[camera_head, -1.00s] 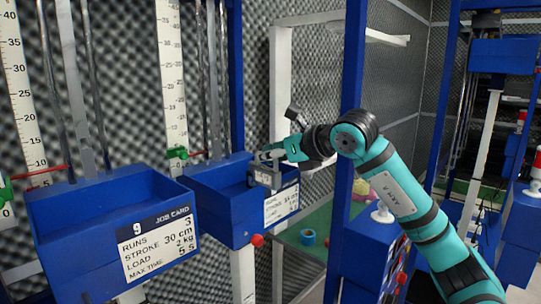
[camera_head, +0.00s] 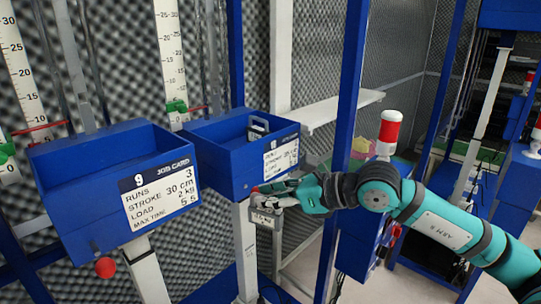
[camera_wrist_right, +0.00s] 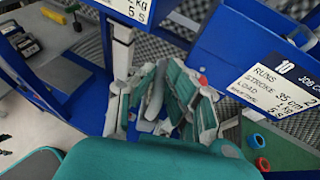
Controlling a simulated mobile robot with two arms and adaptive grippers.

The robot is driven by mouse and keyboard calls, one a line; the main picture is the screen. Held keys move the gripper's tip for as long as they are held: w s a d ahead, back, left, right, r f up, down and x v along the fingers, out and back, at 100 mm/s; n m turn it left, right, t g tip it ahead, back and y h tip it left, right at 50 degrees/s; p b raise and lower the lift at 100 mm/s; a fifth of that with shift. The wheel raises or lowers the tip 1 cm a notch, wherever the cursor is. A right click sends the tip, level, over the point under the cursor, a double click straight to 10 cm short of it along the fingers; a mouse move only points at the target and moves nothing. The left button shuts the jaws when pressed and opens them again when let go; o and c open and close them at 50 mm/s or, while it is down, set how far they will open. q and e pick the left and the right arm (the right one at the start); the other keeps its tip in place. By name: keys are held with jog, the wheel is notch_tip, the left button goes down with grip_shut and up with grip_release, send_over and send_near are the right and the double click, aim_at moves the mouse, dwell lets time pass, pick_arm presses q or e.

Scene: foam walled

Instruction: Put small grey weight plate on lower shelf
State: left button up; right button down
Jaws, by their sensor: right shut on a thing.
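My right gripper (camera_head: 272,198) is shut on the small grey weight plate (camera_head: 266,217), which hangs below the front of the right-hand blue tray, in front of its white post. Faint writing shows on the plate. In the wrist view the fingers (camera_wrist_right: 165,105) are close together and the plate's outline is hard to make out. Another grey piece with a handle (camera_head: 258,128) stands in the right-hand tray; it shows in part in the wrist view (camera_wrist_right: 303,36). I cannot tell which surface is the lower shelf. My left gripper is not in view.
The right-hand blue tray (camera_head: 221,160) and the left-hand blue tray (camera_head: 80,205) carry job cards. A red knob (camera_head: 105,267) sits under the left one. A blue upright (camera_head: 348,100) and a red-and-white lamp (camera_head: 389,133) stand near my right arm.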

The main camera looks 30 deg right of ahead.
jog(key=s+a+f+n+g+y, duration=0.1)
jog(key=s+a+f+n, duration=0.1)
jog(key=s+f, duration=0.3)
jog(key=s+a+f+n+g+y, duration=0.1)
jog(key=s+a+f, duration=0.3)
jog(key=f, duration=0.4)
jog(key=shift+s+a+f+n+g+y, duration=0.2)
jog(key=shift+s+n+g+y, duration=0.25)
jog(key=shift+y, duration=0.35)
jog(key=shift+d, duration=0.15)
